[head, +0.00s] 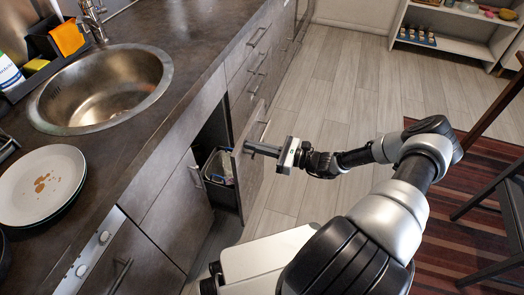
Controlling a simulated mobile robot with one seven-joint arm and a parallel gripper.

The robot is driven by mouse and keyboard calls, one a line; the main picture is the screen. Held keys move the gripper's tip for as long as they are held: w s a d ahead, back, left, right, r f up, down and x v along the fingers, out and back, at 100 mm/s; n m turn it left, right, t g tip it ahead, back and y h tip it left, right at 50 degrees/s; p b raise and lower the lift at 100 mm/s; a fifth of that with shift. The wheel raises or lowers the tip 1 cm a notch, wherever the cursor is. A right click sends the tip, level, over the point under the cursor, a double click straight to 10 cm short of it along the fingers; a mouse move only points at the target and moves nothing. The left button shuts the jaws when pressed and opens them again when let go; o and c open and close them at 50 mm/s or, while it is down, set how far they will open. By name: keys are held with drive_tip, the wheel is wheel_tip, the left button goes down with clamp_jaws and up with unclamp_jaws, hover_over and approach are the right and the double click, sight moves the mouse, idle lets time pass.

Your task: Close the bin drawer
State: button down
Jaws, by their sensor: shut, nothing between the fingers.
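The bin drawer stands partly open under the counter, left of my arm. Its grey front panel (252,165) juts out from the cabinet row, and a dark bin with a light liner (219,167) shows behind it. My gripper (248,148) is shut and empty, pointing left at the upper part of the drawer front near its handle. I cannot tell whether the fingertips touch the panel or its handle.
The counter with a round sink (103,88) and a stack of plates (40,186) runs along the left. A dark chair (510,215) stands on a striped rug (440,235) at the right. The wooden floor (335,90) beyond the drawer is clear.

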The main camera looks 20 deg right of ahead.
drive_tip(key=x, duration=1.6)
drive_tip(key=shift+b, duration=0.4)
drive_tip(key=shift+w+a+r, duration=0.15)
